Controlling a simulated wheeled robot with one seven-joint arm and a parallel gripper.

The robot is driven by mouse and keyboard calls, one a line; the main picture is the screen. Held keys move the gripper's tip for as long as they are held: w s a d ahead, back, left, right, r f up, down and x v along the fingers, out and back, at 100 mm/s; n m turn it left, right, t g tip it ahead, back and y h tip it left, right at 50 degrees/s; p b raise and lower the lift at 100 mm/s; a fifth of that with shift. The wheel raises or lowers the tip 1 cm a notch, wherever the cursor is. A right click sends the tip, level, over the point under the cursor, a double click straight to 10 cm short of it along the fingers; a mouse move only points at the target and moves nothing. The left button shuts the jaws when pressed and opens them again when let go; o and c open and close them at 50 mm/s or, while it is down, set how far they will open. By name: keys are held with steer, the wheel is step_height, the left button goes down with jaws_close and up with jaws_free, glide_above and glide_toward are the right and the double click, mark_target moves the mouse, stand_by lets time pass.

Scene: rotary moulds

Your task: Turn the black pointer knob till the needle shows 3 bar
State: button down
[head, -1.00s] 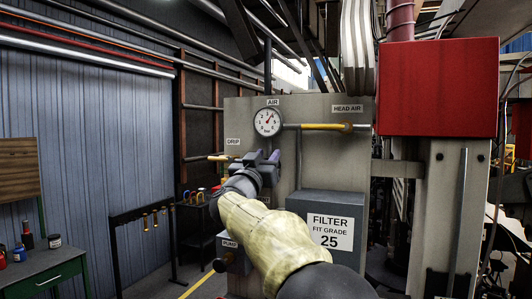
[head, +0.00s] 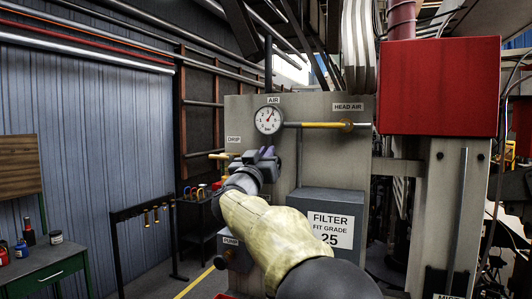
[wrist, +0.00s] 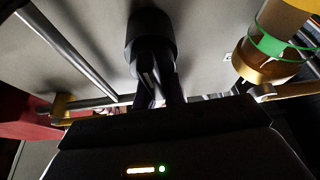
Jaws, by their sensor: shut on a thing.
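The round white pressure gauge (head: 268,120) sits under the AIR label on the panel in the head view. Its needle points up and slightly right; the small figures are too blurred to read exactly. My gripper (head: 266,154) is in front of the panel, below the gauge, and hides the knob in the head view. In the wrist view the black knob (wrist: 150,38) stands out from the panel, and the fingers of my gripper (wrist: 158,85) are shut on it.
A grey FILTER box (head: 330,205) juts out below right. The DRIP valve (head: 222,156) is at left.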

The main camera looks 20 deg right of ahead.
steer(key=n+y+p, duration=0.1)
steer(key=n, duration=0.1)
steer(key=n+y+p, duration=0.1)
steer(key=n, duration=0.1)
steer(key=w+n+t+p, duration=0.1)
steer(key=n, duration=0.1)
steer(key=shift+a+f+y+p, duration=0.3)
steer(key=shift+f+y+p, duration=0.05)
steer(key=shift+f+y, duration=0.05)
steer(key=shift+w+a+f+n+t+y+p, duration=0.1)
steer(key=shift+n+t+y+p, duration=0.1)
steer(key=shift+n+y+p, duration=0.3)
steer(key=shift+f+n+t+y+p, duration=0.1)
steer(key=shift+n+t+p, duration=0.1)
steer(key=shift+n, duration=0.5)
steer(key=shift+f+n, duration=0.1)
steer(key=shift+n, duration=0.2)
steer(key=shift+f, duration=0.1)
steer(key=c, duration=1.5)
jaws_free()
steer(key=shift+a, duration=0.1)
steer(key=shift+d+r, duration=0.2)
